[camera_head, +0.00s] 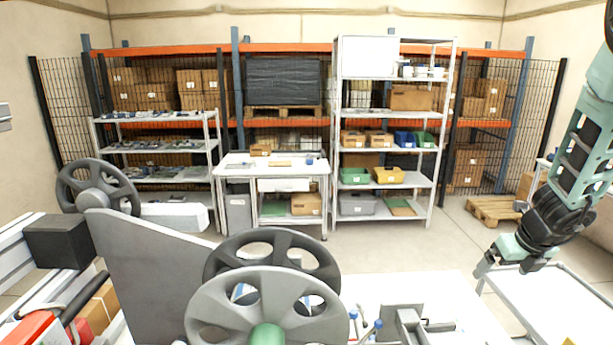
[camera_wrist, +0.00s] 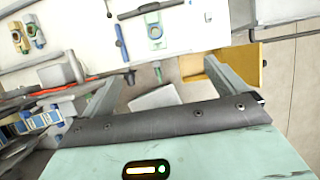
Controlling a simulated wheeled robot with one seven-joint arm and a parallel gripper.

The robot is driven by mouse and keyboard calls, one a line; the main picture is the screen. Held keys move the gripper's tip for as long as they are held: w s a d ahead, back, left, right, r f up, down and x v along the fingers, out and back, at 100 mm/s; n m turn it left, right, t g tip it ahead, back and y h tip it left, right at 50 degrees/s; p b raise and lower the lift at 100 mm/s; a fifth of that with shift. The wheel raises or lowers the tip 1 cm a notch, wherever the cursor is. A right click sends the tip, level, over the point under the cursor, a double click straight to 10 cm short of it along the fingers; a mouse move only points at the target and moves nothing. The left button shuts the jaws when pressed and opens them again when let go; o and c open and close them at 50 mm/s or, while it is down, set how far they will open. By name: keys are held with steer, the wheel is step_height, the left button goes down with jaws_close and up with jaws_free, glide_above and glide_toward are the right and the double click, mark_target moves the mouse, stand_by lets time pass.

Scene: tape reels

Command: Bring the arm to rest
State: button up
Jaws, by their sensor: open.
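My gripper (camera_head: 512,264) hangs at the right of the head view, at the end of my arm. Its fingers are apart. In the wrist view my gripper (camera_wrist: 158,82) shows two spread fingers with nothing held between them. A light grey spoked reel (camera_head: 212,302) with a green hub stands upright in the near middle. A dark reel (camera_head: 326,268) stands just behind it. Another dark reel (camera_head: 66,172) is at the far left, by a grey plate (camera_head: 145,265). My gripper is well to the right of all the reels.
A white work surface (camera_head: 460,290) with metal fixtures lies at near centre-right. A low-railed cart or table (camera_head: 565,300) is below my gripper. A white workbench (camera_head: 235,168), shelves and a wooden pallet (camera_head: 490,208) stand farther back. Open floor (camera_head: 400,245) lies between.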

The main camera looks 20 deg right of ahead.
steer(key=s+a+r+m+g+y, duration=0.1)
steer(key=s+a+r+m, duration=0.2)
steer(key=a+m, duration=1.15)
steer(key=s+a+r+m+g, duration=0.1)
steer(key=s+a+r+m, duration=0.15)
steer(key=a+m, duration=1.25)
steer(key=s+a+f+n+b, duration=0.1)
steer(key=s+a+f+b, duration=0.3)
steer(key=f+b, duration=0.6)
steer(key=s+a+f+n+g+b, duration=0.1)
steer(key=s+a+f+b, duration=0.4)
steer(key=f+b, duration=0.5)
steer(key=s+a+f+n+g+b, duration=0.1)
steer(key=s+a+f+b, duration=0.3)
steer(key=f+b, duration=0.6)
steer(key=shift+s+a+n+y+b, duration=0.15)
steer(key=shift+a+n+y+b, duration=0.2)
steer(key=shift+b, duration=0.8)
